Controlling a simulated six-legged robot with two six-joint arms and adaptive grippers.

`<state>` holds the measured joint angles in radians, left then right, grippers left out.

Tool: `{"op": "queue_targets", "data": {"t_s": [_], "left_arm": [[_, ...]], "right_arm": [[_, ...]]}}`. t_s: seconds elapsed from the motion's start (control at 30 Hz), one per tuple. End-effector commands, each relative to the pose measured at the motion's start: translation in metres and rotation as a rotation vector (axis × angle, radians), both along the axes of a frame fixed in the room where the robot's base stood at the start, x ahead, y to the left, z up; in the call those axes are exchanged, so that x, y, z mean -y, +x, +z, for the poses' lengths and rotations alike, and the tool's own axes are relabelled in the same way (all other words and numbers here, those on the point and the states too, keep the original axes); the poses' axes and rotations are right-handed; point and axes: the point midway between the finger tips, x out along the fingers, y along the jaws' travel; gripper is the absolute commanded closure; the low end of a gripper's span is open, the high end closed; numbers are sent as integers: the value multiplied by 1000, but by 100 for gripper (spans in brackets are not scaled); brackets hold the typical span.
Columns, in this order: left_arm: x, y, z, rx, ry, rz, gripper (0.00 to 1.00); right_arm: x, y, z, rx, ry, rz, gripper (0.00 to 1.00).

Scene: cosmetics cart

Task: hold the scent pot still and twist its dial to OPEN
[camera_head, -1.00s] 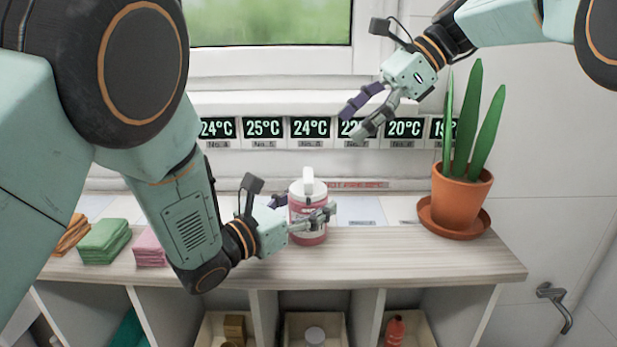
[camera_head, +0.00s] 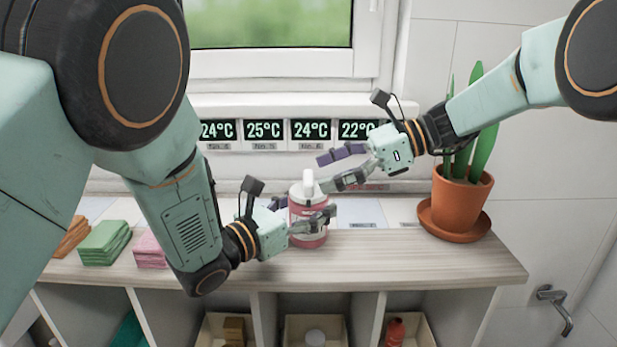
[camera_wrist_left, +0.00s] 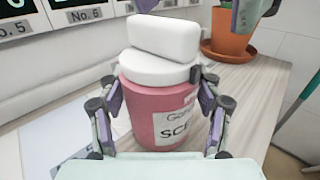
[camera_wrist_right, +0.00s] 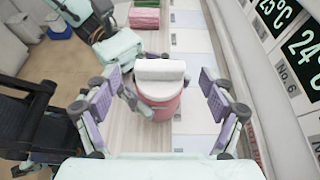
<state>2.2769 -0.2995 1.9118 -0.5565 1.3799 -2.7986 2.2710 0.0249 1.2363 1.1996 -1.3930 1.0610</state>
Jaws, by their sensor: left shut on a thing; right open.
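The scent pot (camera_head: 306,228) is a pink jar with a white lid and a white bar-shaped dial (camera_head: 308,183) on top. It stands upright on the wooden counter. My left gripper (camera_head: 310,222) is shut around the pot's body; the left wrist view shows its fingers on both sides of the pink jar (camera_wrist_left: 158,112). My right gripper (camera_head: 340,167) is open, above and to the right of the dial. In the right wrist view the dial (camera_wrist_right: 160,69) lies between and beyond the open fingers, with no contact visible. The pot's label is partly hidden.
A potted plant (camera_head: 461,205) stands on a saucer at the counter's right end. Folded green (camera_head: 103,243) and pink cloths (camera_head: 149,249) lie at the left. Temperature displays (camera_head: 263,131) line the wall behind. Bins with items sit below the counter (camera_head: 400,258).

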Motion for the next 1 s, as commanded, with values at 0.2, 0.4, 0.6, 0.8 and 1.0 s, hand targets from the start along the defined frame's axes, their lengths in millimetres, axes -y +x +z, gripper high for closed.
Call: {"op": "queue_targets", "data": {"t_s": [0.2, 0.4, 0.6, 0.8, 1.0], "left_arm": [[0, 0, 0, -1, 0, -1, 82], [0, 0, 0, -1, 0, 0, 82], [0, 0, 0, -1, 0, 0, 82], [0, 0, -1, -1, 0, 0, 82], [0, 0, -1, -1, 0, 0, 82]], "right_arm": [[-27, -1, -12, -2, -2, 0, 17], [-35, -1, -15, -2, 0, -1, 17], [-35, -1, -15, -1, 0, 0, 17], [-35, -1, -15, -1, 0, 0, 31], [-35, -1, -15, -1, 0, 0, 48]]}}
